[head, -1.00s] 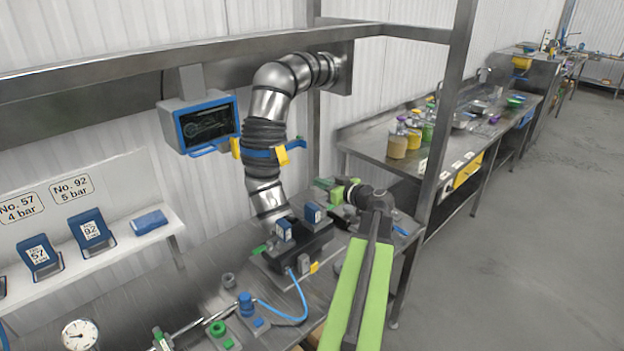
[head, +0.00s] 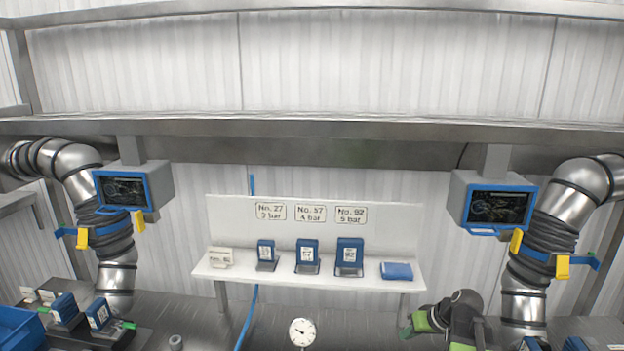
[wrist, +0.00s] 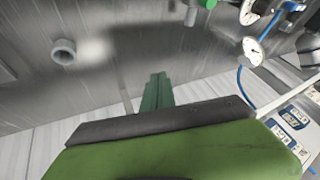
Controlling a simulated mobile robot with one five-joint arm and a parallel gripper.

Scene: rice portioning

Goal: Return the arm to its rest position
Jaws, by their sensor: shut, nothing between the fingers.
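My arm shows at the lower right of the head view, folded low in front of the right-hand machine. In the wrist view the green fingers of my gripper (wrist: 157,82) lie together with no gap and hold nothing. They are above the bare metal bench top (wrist: 110,50) and appear clear of it.
A white shelf (head: 235,275) carries several blue cartridges. A gauge (head: 301,332) stands in front of it. Two screens (head: 500,207) and two jointed metal ducts (head: 575,205) flank the shelf. A blue bin (head: 18,328) is at far left. A grey ring (wrist: 63,51) lies on the bench.

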